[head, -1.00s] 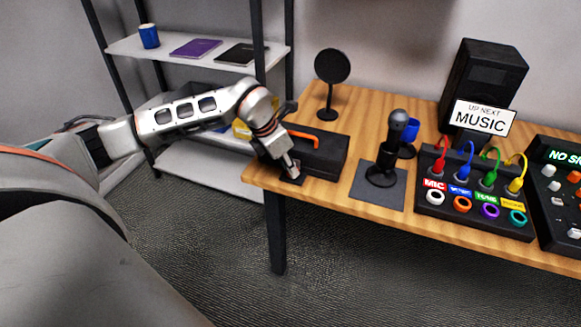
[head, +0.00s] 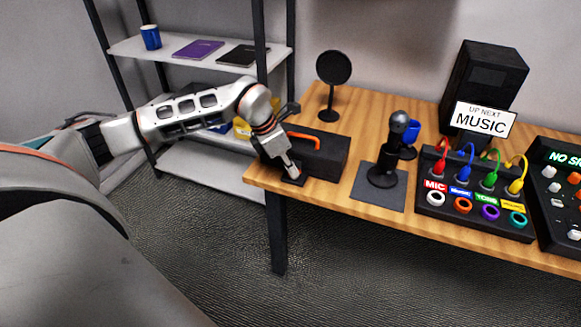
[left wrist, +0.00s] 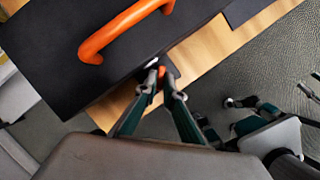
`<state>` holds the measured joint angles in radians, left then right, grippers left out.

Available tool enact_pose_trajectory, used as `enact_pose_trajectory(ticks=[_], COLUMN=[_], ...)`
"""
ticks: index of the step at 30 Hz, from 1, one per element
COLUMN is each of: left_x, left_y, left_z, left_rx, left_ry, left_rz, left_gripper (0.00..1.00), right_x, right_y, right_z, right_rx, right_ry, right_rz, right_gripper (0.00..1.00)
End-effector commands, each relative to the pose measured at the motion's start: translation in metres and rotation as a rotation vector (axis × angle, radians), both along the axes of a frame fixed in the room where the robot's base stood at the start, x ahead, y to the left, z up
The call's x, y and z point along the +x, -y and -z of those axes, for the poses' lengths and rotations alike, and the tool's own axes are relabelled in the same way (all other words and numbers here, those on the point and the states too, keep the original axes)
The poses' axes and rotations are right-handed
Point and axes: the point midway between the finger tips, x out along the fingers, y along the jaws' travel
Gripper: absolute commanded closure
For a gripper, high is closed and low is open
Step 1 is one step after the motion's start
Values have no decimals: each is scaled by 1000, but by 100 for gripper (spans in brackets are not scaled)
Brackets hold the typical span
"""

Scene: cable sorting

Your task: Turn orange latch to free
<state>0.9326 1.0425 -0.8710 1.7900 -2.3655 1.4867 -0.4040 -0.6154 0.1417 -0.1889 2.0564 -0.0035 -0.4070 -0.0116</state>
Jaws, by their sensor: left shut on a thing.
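A dark box (head: 328,158) with an orange handle (head: 306,137) stands at the left end of the wooden table. My left gripper (head: 292,175) is at the box's near left side, by the table edge, pointing down. In the left wrist view the gripper (left wrist: 160,73) is shut on a small orange piece, the orange latch (left wrist: 161,71), which shows between the fingertips. Most of the latch is hidden by the fingers. The orange handle (left wrist: 118,32) also shows there on top of the box (left wrist: 60,65).
A round black disc on a stand (head: 333,70) is behind the box. A cable panel (head: 470,222) and a speaker (head: 485,70) are further right.

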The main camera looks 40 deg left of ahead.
Motion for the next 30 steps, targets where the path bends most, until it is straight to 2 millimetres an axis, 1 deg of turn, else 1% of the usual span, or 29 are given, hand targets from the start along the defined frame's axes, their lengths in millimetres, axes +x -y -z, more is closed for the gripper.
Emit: enact_pose_trajectory(ticks=[1, 12, 18, 24, 30], left_x=[1, 4, 5, 6, 6], left_y=[-2, -3, -4, -4, -4], left_z=[-3, -2, -2, -1, -1], left_rx=[1, 0, -1, -1, 0], left_ry=[3, 2, 2, 2, 2], left_rz=[34, 350, 489, 582, 628], left_gripper=[100, 100, 100, 100, 100], right_x=[1, -1, -1, -1, -1], right_y=[0, -2, -2, -2, -2], right_z=[-2, -2, -2, -2, -3], right_rx=[1, 6, 6, 6, 6], right_ry=[2, -2, -2, -1, 0], right_rz=[0, 1, 0, 0, -1], right_gripper=[60, 60, 60, 60, 60])
